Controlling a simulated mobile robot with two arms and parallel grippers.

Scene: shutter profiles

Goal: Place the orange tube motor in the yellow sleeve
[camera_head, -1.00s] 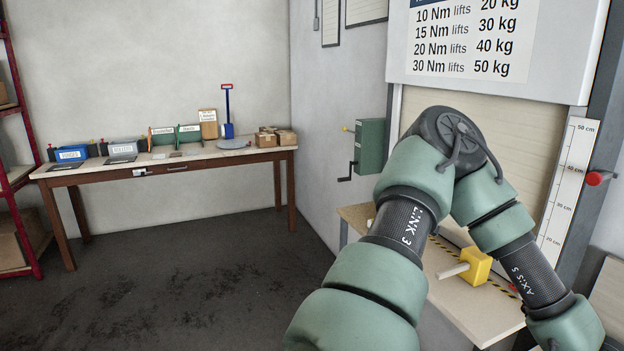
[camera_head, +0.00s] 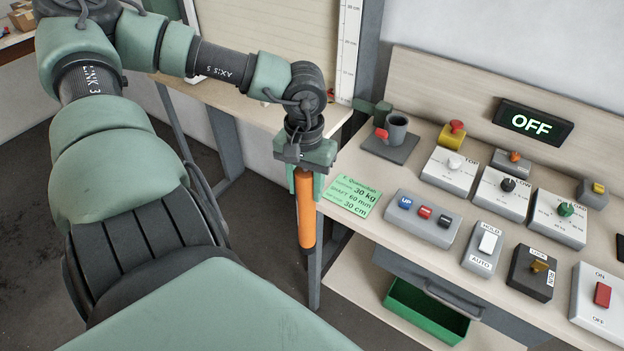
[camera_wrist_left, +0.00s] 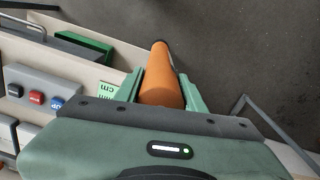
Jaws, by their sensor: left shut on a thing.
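My left gripper (camera_head: 304,172) is shut on the orange tube motor (camera_head: 306,212) near its top end. The tube hangs about upright, with a dark lower tip, in front of the bench's left edge. In the left wrist view the orange tube (camera_wrist_left: 160,78) sits between the green fingers of the left gripper (camera_wrist_left: 168,98) and points away over the floor. The yellow sleeve does not show in the views now. My right gripper is not in view.
A wooden shelf (camera_head: 245,107) with a scale above stands behind my arm. Dark floor lies at left.

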